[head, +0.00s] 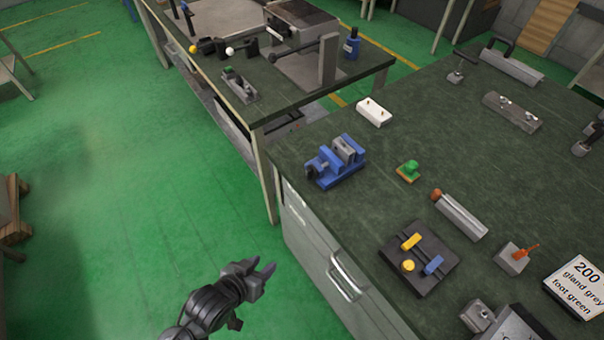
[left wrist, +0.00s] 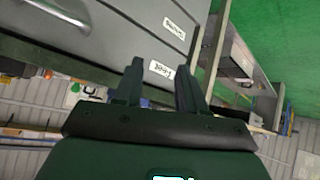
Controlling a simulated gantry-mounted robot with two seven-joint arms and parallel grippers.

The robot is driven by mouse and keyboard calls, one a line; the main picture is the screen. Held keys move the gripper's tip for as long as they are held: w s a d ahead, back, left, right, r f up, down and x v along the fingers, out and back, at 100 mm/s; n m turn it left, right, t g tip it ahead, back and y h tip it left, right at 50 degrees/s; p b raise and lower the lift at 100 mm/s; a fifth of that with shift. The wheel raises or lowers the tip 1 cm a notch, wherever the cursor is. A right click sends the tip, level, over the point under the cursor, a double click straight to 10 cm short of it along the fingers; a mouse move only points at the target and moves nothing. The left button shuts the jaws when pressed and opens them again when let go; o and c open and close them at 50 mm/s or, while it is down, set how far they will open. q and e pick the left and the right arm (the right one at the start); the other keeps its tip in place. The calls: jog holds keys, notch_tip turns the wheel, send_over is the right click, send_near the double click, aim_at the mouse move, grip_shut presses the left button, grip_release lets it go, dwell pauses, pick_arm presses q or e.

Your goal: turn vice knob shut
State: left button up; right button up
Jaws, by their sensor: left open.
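A blue vice (head: 335,162) with grey jaws sits near the left edge of the dark green workbench top (head: 430,130) in the head view. A dark knob (head: 311,172) shows at its left end. How far its jaws are open is hard to tell. My left gripper (head: 265,267) is open and empty, over the green floor, left of the bench's drawer front and well short of the vice. In the left wrist view its two fingers (left wrist: 158,85) are apart with nothing between them. The vice is not in that view. My right gripper is not in view.
A white block (head: 374,111), a green button piece (head: 409,171), a dark board with yellow and blue parts (head: 418,257) and a grey bar (head: 461,217) lie around the vice. A drawer handle (head: 345,276) sticks out below the bench edge. A second bench (head: 300,103) stands behind.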

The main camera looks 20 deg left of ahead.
pick_arm(q)
jog(key=w+d+r+m+t+h+p, duration=0.1)
jog(key=w+d+r+t+h+p, duration=0.2)
jog(key=w+t, duration=0.4)
jog(key=m+g+h+p, duration=0.1)
jog(key=m+h+p, duration=0.3)
jog(key=m+h, duration=0.15)
send_near(307, 172)
jog(key=shift+m, duration=0.25)
jog(key=shift+b+x, duration=0.9)
jog(key=shift+x, duration=3.3)
jog(key=shift+a, duration=0.1)
grip_shut()
